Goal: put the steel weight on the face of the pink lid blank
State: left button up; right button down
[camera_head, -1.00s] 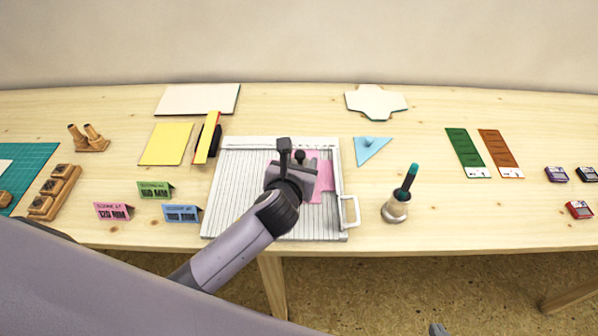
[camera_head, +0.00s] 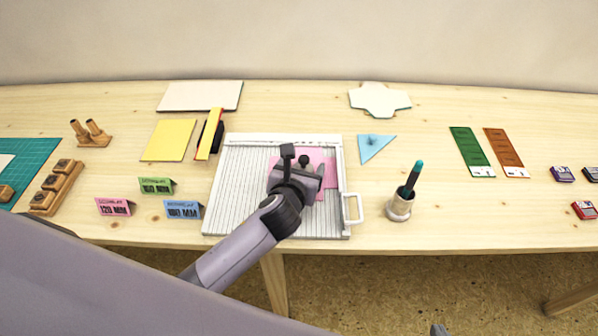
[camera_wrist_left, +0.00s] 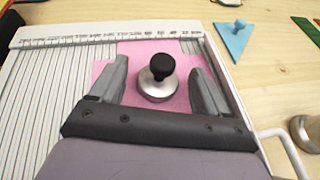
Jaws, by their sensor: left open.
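The steel weight (camera_wrist_left: 158,86) is a silver disc with a black knob, and it stands upright on the pink lid blank (camera_wrist_left: 186,52). In the head view the knob of the weight (camera_head: 304,160) shows just beyond my gripper. The pink blank (camera_head: 321,157) lies on the white grooved scoring board (camera_head: 228,185), partly hidden by my arm. My left gripper (camera_wrist_left: 160,88) is open, with one finger on each side of the weight and a gap to it on both sides. My right gripper is not clearly seen.
A white handle (camera_head: 352,208) sticks out on the board's right. A blue triangle with a knob (camera_head: 374,147) and a pot with a teal-tipped brush (camera_head: 401,206) stand to the right. Folded label cards (camera_head: 156,187) and a yellow sheet (camera_head: 169,139) lie to the left.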

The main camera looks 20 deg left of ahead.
pick_arm(q)
jog(key=p+v, duration=0.1)
jog(key=v, duration=1.1)
jog(key=shift+r+p, duration=0.15)
jog(key=shift+p, duration=0.25)
